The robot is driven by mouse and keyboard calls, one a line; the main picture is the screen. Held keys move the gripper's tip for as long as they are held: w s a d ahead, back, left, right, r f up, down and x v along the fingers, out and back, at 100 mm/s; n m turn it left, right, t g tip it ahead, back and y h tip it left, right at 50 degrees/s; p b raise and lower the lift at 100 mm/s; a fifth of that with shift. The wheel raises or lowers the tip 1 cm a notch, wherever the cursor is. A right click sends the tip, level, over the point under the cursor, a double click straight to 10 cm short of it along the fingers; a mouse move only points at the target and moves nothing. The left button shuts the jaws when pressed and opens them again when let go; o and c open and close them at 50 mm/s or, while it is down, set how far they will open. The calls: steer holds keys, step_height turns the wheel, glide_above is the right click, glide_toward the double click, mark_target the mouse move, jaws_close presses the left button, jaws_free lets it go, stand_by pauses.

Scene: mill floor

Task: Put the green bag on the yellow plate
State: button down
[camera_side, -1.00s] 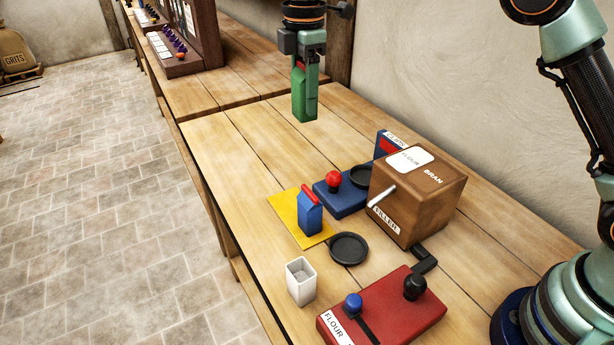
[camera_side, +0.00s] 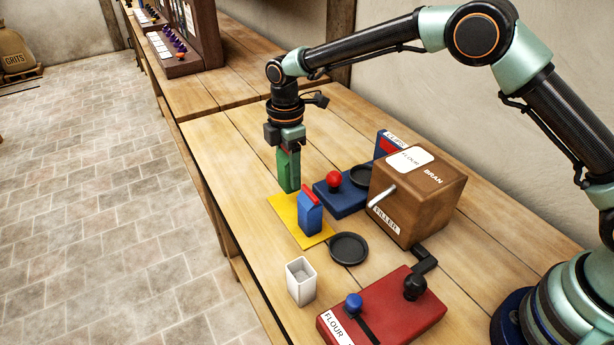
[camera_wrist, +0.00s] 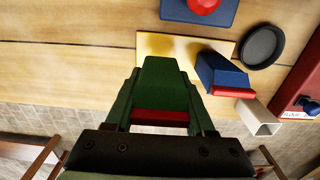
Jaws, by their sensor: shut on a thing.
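My gripper (camera_side: 287,152) is shut on the green bag (camera_side: 289,174), which hangs upright below it with its red top between the fingers. The bag's bottom is over or close to the far edge of the yellow plate (camera_side: 286,205); I cannot tell whether it touches. The plate is a flat yellow sheet on the bench. A blue bag (camera_side: 310,214) with a red top stands on the plate. In the wrist view, the green bag (camera_wrist: 165,88) fills the middle, the yellow plate (camera_wrist: 150,44) shows beyond it, and the blue bag (camera_wrist: 220,72) is to its right.
A blue base with a red knob (camera_side: 333,179) stands right of the plate. A black dish (camera_side: 348,248) and a white cup (camera_side: 301,282) are nearer. A brown mill box (camera_side: 417,200) and a red lever box (camera_side: 385,312) stand further right. The bench's far left is clear.

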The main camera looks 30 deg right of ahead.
mark_target(289, 187)
steer(key=shift+f, duration=2.3)
steer(key=shift+f, duration=0.15)
steer(key=shift+c, duration=1.3)
jaws_free()
